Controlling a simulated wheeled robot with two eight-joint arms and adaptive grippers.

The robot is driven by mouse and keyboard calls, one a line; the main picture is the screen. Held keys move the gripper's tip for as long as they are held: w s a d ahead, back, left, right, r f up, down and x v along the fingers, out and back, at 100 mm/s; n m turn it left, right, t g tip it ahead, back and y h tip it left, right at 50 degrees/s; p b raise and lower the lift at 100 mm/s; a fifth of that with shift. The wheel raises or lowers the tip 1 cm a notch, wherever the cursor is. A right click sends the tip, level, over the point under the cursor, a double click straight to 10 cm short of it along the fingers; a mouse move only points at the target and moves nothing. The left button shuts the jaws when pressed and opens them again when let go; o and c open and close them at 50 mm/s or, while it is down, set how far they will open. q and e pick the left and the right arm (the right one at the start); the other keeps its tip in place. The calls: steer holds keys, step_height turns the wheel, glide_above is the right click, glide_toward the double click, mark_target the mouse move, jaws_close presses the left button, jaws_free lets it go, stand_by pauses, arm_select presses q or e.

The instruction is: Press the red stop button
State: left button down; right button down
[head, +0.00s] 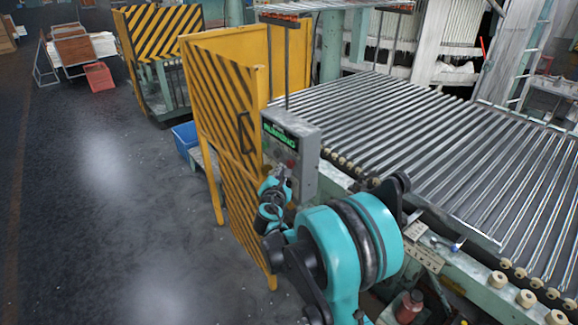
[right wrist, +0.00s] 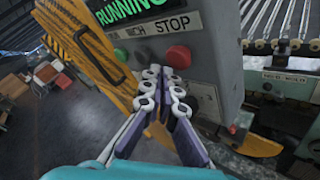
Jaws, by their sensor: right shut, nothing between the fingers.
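The red stop button (right wrist: 178,56) sits on the front of a grey control box (right wrist: 218,70), under the label STOP, in the right wrist view. The box also shows in the head view (head: 306,160), with a green lit display reading RUNNING (head: 279,136). My right gripper (right wrist: 163,82) is shut and empty, its fingertips just below and left of the red button in the wrist picture. I cannot tell whether they touch the panel. In the head view the right gripper (head: 282,176) is in front of the lower panel and partly covers it. My left gripper is not in view.
A green button (right wrist: 120,54) sits left of the red one. A yellow striped guard (head: 225,130) stands left of the box. A blue bin (head: 185,137) stands behind the guard. Open floor is at left.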

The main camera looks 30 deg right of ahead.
steer(key=a, duration=0.5)
steer(key=shift+s, duration=0.2)
stand_by(1.0)
steer(key=s+a+f+m+g+y+b, duration=0.1)
steer(key=s+a+f+m+g+y, duration=0.1)
steer(key=s+a+m, duration=0.4)
steer(key=s+a+f+m+g+y+b, duration=0.1)
steer(key=s+a+f+m+y, duration=0.4)
steer(key=s, duration=0.7)
steer(key=s+a+f+m+g+y+b, duration=0.2)
steer(key=s+a+f+m+y+b, duration=0.1)
steer(key=s+a+m, duration=0.5)
steer(key=shift+s+a+f+m+g+y, duration=0.2)
steer(key=shift+s+f+m+g+y, duration=0.15)
steer(key=shift+s+m, duration=0.5)
steer(key=shift+s+d, duration=0.1)
